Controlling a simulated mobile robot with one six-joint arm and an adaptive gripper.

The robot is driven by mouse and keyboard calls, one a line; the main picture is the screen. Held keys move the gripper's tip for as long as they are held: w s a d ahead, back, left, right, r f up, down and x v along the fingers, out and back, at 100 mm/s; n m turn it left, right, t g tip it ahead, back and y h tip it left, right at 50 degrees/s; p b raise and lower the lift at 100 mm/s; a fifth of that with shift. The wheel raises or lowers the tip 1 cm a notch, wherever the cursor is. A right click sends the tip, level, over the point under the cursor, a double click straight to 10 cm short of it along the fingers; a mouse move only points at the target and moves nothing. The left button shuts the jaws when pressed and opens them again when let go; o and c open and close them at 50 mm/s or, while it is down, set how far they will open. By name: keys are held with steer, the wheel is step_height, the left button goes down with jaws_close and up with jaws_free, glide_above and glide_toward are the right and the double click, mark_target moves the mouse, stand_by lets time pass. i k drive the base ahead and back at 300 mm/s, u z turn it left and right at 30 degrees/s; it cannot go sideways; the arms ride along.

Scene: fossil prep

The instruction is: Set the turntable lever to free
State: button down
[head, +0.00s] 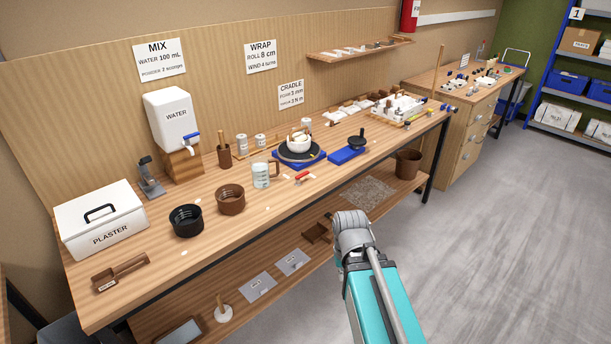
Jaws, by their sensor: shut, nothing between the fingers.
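The turntable (284,156) is a dark round disc on a blue base, on the long wooden bench. A white bowl (299,144) with pale pieces in it sits on the disc. A small red-handled part (303,177) shows on the bench just in front of the turntable; it may be the lever, but its setting is too small to read. My arm reaches up from the bottom of the head view, in front of the bench. Its end is hidden or out of frame, so my gripper is not seen.
A glass beaker (261,175) stands left of the turntable, and a blue block with a black knob (354,141) stands to its right. A brown bowl (230,198), a black bowl (186,220) and a plaster box (100,219) stand farther left. The front bench edge is mostly clear.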

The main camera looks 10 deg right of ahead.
mark_target(298, 178)
steer(key=u, duration=0.1)
steer(key=i, duration=1)
steer(key=z, duration=0.05)
